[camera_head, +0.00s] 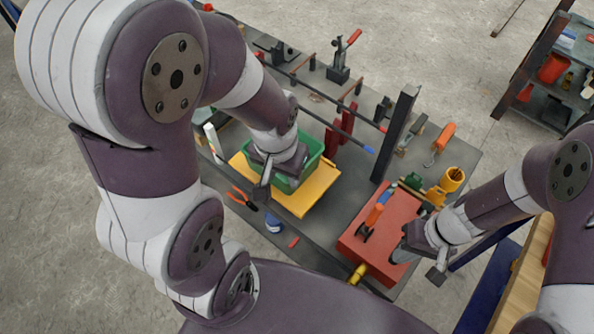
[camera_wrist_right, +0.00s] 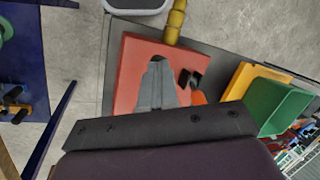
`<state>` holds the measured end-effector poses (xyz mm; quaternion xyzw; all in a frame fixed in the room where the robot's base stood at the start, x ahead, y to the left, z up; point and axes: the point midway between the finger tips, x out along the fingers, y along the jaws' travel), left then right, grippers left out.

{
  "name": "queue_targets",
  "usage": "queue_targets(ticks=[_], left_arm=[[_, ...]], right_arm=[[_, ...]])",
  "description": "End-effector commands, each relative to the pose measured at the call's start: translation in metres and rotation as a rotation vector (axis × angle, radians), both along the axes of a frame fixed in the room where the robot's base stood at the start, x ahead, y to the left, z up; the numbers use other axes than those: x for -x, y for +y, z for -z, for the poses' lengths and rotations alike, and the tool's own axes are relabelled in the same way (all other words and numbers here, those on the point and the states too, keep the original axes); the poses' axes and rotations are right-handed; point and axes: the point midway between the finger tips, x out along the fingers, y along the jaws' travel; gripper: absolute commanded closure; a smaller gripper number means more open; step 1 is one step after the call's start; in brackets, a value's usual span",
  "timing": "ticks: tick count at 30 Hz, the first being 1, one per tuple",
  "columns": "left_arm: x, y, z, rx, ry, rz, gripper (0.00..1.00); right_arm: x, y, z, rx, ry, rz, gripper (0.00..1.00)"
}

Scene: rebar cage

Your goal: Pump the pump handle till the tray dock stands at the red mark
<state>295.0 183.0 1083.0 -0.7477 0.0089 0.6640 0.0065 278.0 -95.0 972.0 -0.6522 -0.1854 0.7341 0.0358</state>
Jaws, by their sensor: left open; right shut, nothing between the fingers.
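A red block (camera_head: 350,247) sits at the front right of the grey bench; an upright orange handle (camera_head: 374,216) with a blue end stands on it, likely the pump handle. A yellow plate (camera_head: 306,202), possibly the tray dock, carries a green bin (camera_head: 284,186). I cannot pick out the red mark for certain. My left gripper (camera_head: 263,192) is open over the bin's front edge, its fingertips partly unclear. My right gripper (camera_head: 402,256) is shut and empty over the red block, beside the handle. The right wrist view shows its closed fingers (camera_wrist_right: 157,64) above the red block (camera_wrist_right: 133,62).
A dark upright post (camera_head: 396,132) stands behind the block. Orange-handled pliers (camera_head: 242,198), a blue cap-like item (camera_head: 274,224) and a yellow cylinder (camera_head: 357,273) lie near the front edge. A yellow tool (camera_head: 447,186) is at the right. A shelf (camera_head: 545,100) stands at far right.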

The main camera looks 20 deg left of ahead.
Motion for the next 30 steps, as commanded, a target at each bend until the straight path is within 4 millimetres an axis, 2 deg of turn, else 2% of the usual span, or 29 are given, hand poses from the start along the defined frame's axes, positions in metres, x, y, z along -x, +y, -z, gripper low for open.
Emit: queue_targets(ticks=[4, 10, 15, 27, 30], left_arm=[[0.000, 0.000, 0.002, 0.000, 0.000, 0.000, 0.57], [0.000, 0.000, 0.015, 0.000, 0.000, 0.000, 0.57], [0.000, 0.000, 0.009, 0.000, 0.000, 0.000, 0.57], [0.000, 0.000, -0.050, 0.000, 0.000, 0.000, 0.57], [0.000, 0.000, -0.059, 0.000, 0.000, 0.000, 0.57]], right_arm=[[0.000, 0.000, 0.002, 0.000, -0.001, 0.000, 1.00], [0.001, 0.000, 0.013, 0.001, -0.001, -0.001, 1.00], [0.001, 0.000, 0.008, 0.001, -0.001, 0.000, 1.00], [-0.020, -0.006, -0.055, 0.000, -0.001, 0.000, 1.00], [-0.024, -0.007, -0.065, 0.000, -0.001, 0.000, 1.00]])
